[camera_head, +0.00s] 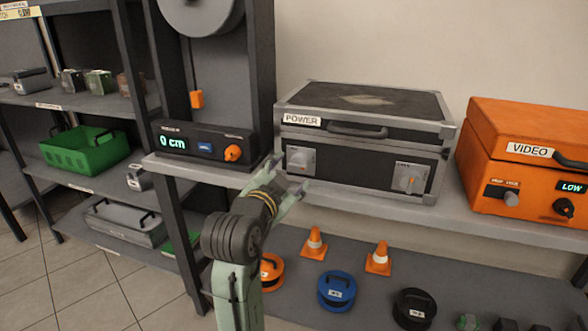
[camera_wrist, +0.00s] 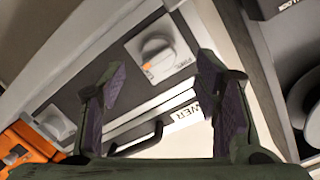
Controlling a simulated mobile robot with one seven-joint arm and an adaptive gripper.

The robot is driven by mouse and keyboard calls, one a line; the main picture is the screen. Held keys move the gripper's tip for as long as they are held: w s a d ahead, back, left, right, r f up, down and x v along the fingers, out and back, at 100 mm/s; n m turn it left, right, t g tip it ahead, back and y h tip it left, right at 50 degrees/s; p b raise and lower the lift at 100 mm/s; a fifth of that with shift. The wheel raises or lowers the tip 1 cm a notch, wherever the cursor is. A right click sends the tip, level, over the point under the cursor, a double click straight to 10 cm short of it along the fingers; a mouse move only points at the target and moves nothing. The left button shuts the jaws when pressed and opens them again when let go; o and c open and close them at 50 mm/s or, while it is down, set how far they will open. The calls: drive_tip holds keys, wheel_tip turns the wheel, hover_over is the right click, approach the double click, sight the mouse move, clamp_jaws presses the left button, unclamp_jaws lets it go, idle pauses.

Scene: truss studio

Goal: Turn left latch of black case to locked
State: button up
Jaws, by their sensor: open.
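The black case (camera_head: 365,105) with grey edges and a POWER label stands on the shelf in the head view. Its left latch (camera_head: 301,158) is a light plate with a grey turning knob on the front, below the label. In the wrist view the left latch (camera_wrist: 155,47) shows between the fingertips, with an orange mark on its knob. The right latch (camera_head: 410,179) is on the same face. My gripper (camera_head: 290,175) is open and empty in front of the left latch; it also shows in the wrist view (camera_wrist: 160,66). Contact cannot be told.
An orange VIDEO case (camera_head: 525,150) stands to the right, and a black display box (camera_head: 205,145) reading 0 cm stands to the left. The shelf edge (camera_head: 370,207) runs under the case. Cones (camera_head: 314,243) and cable reels (camera_head: 336,291) sit on the lower shelf.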

drive_tip(key=v, duration=0.7)
